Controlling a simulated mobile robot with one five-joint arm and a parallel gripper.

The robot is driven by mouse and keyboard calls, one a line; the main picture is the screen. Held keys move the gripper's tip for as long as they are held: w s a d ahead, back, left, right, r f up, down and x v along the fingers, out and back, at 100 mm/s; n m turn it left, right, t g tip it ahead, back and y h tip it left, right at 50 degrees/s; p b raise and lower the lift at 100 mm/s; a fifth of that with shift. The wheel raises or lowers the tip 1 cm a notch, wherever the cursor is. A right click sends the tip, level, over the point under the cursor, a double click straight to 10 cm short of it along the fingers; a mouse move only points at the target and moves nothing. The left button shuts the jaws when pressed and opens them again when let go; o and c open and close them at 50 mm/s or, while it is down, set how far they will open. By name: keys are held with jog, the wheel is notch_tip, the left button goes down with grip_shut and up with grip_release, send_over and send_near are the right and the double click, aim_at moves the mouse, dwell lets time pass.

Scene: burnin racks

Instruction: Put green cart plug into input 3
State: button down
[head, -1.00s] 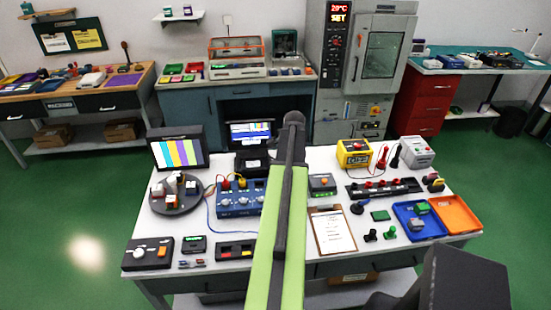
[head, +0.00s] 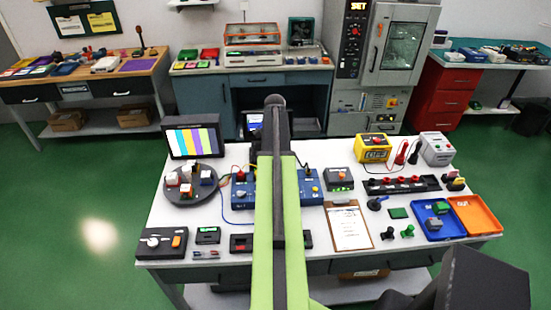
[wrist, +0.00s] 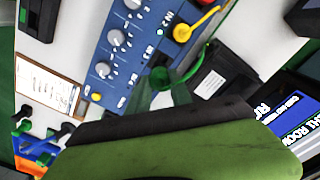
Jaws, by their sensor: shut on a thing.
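The blue input box (head: 310,188) stands on the white table in the head view, its middle hidden behind my arm. In the wrist view the box (wrist: 125,60) shows its knobs, an "IN 2" label, a yellow plug (wrist: 183,33) and a red plug at the top edge. My gripper (wrist: 168,90) is shut on what looks like the green cart plug (wrist: 180,92), close over the box's lower right edge. A green loop shows beside it. A dark round socket lies just by the fingertips. I cannot tell whether the plug touches it. The head view hides the gripper.
A clipboard (head: 348,227) lies right of the box. A round stand (head: 188,181) and a monitor (head: 193,142) are at left. A green pawn-shaped piece (head: 408,231) stands near the blue tray (head: 450,233) and orange tray (head: 477,214). A dark screen unit (wrist: 285,120) borders the box.

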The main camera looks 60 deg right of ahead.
jog(key=shift+s+f+b, duration=0.1)
jog(key=shift+f+b, duration=2.25)
jog(key=shift+f+b, duration=1.1)
jog(key=c, duration=1.1)
grip_release()
jog(key=shift+r, duration=0.1)
notch_tip(320, 180, up, 17)
jog(key=p, duration=1.7)
jog(key=shift+r, duration=0.15)
